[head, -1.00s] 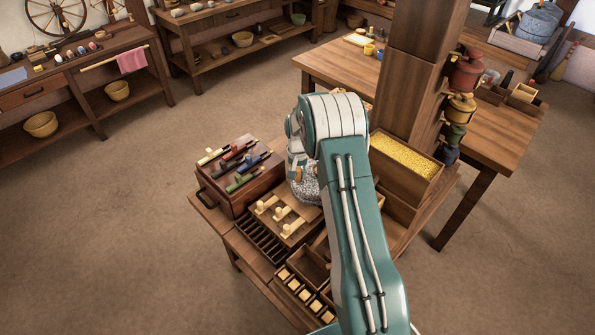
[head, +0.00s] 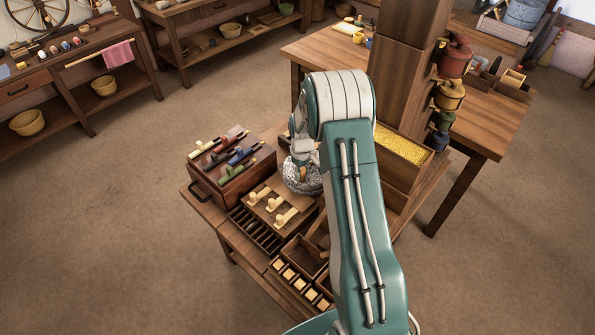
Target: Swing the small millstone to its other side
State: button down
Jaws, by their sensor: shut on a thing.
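The small millstone (head: 301,178), a speckled grey round stone, sits on the workbench behind the board with pale wooden pegs. My gripper (head: 300,158) is over the stone's top, partly hidden by my own arm. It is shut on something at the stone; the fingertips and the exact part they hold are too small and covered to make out. The right side of the stone is hidden behind my arm.
A peg board (head: 272,209) stands in front of the stone. A rack of coloured-handled tools (head: 232,184) is at left, and a box of yellow grain (head: 403,152) is at right beside a thick wooden post (head: 403,80).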

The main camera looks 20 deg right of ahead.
jog(key=shift+s+d+f+n, duration=0.15)
jog(key=shift+s+d+n, duration=0.25)
jog(key=shift+n, duration=0.5)
jog(key=shift+c, duration=2.2)
grip_release()
notch_tip(320, 180, up, 12)
jog(key=shift+w, duration=0.1)
